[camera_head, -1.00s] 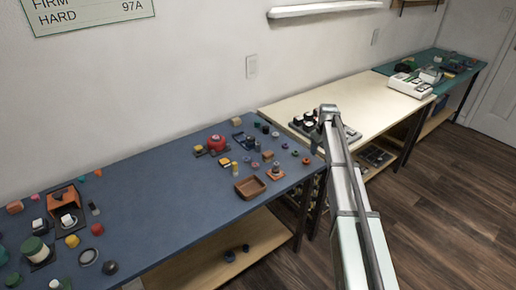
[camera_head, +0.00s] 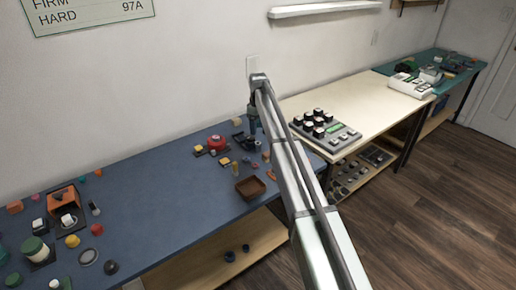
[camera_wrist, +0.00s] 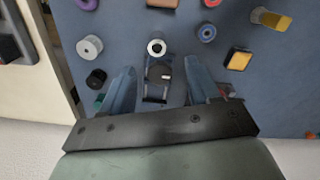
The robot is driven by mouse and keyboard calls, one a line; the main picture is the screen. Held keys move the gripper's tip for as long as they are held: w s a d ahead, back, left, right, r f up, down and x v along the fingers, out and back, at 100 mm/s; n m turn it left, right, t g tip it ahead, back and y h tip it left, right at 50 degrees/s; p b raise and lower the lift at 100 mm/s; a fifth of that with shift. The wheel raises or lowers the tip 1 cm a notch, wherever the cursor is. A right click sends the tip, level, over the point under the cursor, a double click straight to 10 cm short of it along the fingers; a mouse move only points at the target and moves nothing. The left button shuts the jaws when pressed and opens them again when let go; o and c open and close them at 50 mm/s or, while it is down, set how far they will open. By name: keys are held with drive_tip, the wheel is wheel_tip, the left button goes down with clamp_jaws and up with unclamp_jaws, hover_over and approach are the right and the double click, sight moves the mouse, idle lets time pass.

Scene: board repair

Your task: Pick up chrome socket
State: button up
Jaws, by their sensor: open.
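My gripper (camera_wrist: 160,68) is open, its two blue fingers pointing down over the blue table. In the head view my gripper (camera_head: 253,124) is small and dark, above the back right part of that table. A small upright ring-ended piece with a pale shiny rim and dark hole (camera_wrist: 156,47) shows just beyond the fingertips, roughly midway between them. It looks like the chrome socket, but I cannot be sure. A dark round piece (camera_wrist: 158,73) on a narrow dark frame (camera_wrist: 148,99) lies between the fingers. I cannot make out the socket in the head view.
A grey spool-like piece (camera_wrist: 90,46) and a black one (camera_wrist: 96,77) lie left of the fingers. A yellow-topped block (camera_wrist: 238,60) lies right. A brown tray (camera_head: 250,188) and a red round piece (camera_head: 217,142) are nearby. The cream table (camera_head: 350,100) adjoins, carrying a keypad (camera_head: 325,132).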

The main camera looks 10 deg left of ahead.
sight(259, 143)
drive_tip(key=f, duration=1.1)
drive_tip(key=shift+w+d, duration=0.2)
drive_tip(key=shift+r, duration=0.1)
drive_tip(key=c, duration=1.1)
drive_tip(key=shift+r, duration=0.15)
wheel_tip(259, 143, up, 10)
drive_tip(key=shift+f, duration=0.1)
